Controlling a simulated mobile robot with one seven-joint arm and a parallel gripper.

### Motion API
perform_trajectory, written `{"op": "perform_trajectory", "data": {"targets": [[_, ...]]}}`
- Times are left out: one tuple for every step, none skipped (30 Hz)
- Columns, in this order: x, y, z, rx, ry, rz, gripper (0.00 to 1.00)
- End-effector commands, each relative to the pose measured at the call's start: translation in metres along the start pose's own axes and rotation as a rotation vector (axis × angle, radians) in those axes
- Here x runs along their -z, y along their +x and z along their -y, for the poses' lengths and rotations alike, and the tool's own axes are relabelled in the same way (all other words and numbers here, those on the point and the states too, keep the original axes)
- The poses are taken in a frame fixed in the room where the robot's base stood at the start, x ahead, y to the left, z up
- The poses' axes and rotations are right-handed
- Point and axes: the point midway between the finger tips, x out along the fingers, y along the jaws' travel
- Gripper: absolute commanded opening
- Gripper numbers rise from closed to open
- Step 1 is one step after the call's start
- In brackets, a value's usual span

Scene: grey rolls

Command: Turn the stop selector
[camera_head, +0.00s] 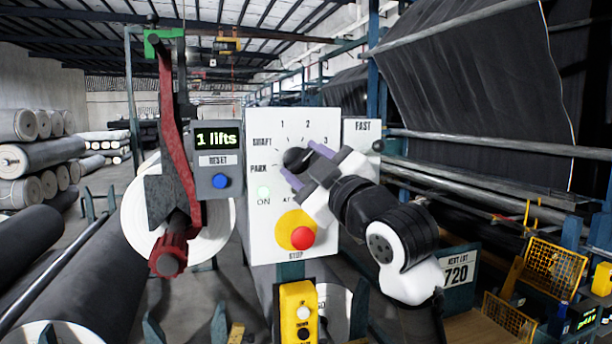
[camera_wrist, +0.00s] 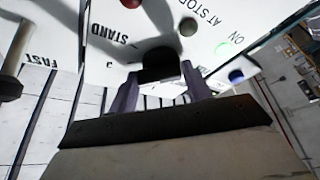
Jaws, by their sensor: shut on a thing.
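The stop selector is a black knob (camera_head: 295,158) on an upright white panel (camera_head: 262,215). Around it are the marks PARK, SHAFT, 1, 2 and 3; lower marks are partly hidden by my gripper. My gripper (camera_head: 303,166) reaches in from the right with its purple-grey fingers shut on the knob. In the wrist view the knob (camera_wrist: 160,66) sits between the two fingertips, below the words STAND and AT STOP. Which mark the knob points at, I cannot tell.
At left are a counter box (camera_head: 215,165) reading "1 lifts" and a red lever (camera_head: 170,130). A FAST panel (camera_head: 362,131) stands right, close to my arm.

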Motion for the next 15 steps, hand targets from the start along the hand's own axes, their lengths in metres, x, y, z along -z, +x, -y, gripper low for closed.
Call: {"op": "perform_trajectory", "data": {"targets": [[-0.0006,-0.0008,0.0015,-0.021,0.042,-0.006,0.26],[-0.0006,-0.0005,0.0018,-0.032,0.068,-0.006,0.26],[-0.0007,-0.0006,0.0016,-0.047,0.103,-0.005,0.26],[-0.0006,-0.0007,0.0016,-0.057,0.130,-0.005,0.26],[-0.0006,-0.0005,0.0018,-0.068,0.156,-0.005,0.26],[-0.0005,-0.0005,0.0018,-0.083,0.190,-0.004,0.26],[-0.0001,-0.0005,0.0020,-0.093,0.217,-0.006,0.26],[-0.0001,-0.0007,0.0017,-0.105,0.243,-0.006,0.26],[0.0001,-0.0005,0.0020,-0.119,0.278,-0.006,0.26],[0.0000,-0.0005,0.0022,-0.129,0.305,-0.006,0.26],[-0.0003,-0.0005,0.0020,-0.141,0.332,-0.005,0.26],[-0.0004,-0.0004,0.0021,-0.155,0.367,-0.005,0.26],[-0.0003,-0.0004,0.0023,-0.166,0.393,-0.005,0.26],[0.0001,-0.0002,0.0026,-0.176,0.420,-0.006,0.26],[0.0001,-0.0005,0.0022,-0.192,0.453,-0.005,0.26]]}}
